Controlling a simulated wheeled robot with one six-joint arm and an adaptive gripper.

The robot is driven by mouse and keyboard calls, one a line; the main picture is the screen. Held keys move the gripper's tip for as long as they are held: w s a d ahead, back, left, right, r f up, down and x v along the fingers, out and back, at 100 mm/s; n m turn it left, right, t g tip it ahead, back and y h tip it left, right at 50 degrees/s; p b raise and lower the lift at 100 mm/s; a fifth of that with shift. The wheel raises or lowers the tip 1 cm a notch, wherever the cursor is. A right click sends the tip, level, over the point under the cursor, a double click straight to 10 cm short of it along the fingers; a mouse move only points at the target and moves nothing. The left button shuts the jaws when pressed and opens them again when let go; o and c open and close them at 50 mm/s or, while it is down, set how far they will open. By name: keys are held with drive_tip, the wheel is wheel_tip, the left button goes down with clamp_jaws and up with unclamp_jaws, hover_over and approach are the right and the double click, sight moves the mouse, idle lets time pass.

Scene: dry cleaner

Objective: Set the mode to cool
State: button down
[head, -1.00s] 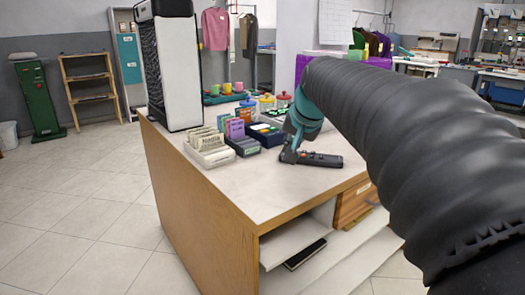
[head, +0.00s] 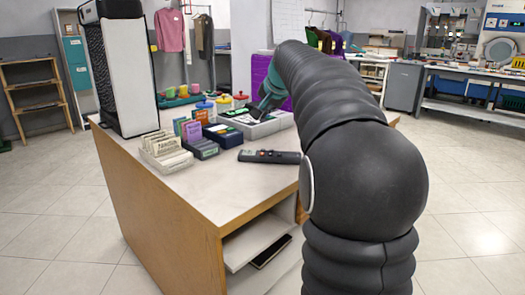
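A dark handheld device with small coloured buttons, looking like a remote control (head: 269,156), lies flat on the counter (head: 215,190) near its right edge. Its labels are too small to read. My gripper (head: 256,110) is farther back, above or at a light grey tray (head: 268,128) holding small green and white items. It is apart from the remote. My arm partly hides it, and I cannot tell whether the fingers are open or touching the tray. No mode marking is readable.
A tall black and white unit (head: 123,75) stands at the counter's back left. Card-filled boxes (head: 166,152), a dark blue box (head: 222,136), colored-lid jars (head: 241,100) and several cups crowd the counter. Its front left is bare. Open floor (head: 465,210) lies to the right.

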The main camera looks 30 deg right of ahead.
sight(264, 151)
drive_tip(key=shift+f+b, duration=2.85)
drive_tip(key=shift+f, duration=1.45)
drive_tip(key=shift+f, duration=0.1)
drive_tip(key=shift+f, duration=0.3)
drive_tip(key=shift+f+b, duration=0.4)
drive_tip(key=shift+b, duration=0.1)
drive_tip(key=shift+r, duration=0.1)
drive_tip(key=shift+r+p, duration=0.7)
drive_tip(key=shift+p, duration=0.05)
drive_tip(key=shift+r, duration=0.1)
wheel_tip(264, 151, up, 5)
drive_tip(key=p, duration=0.4)
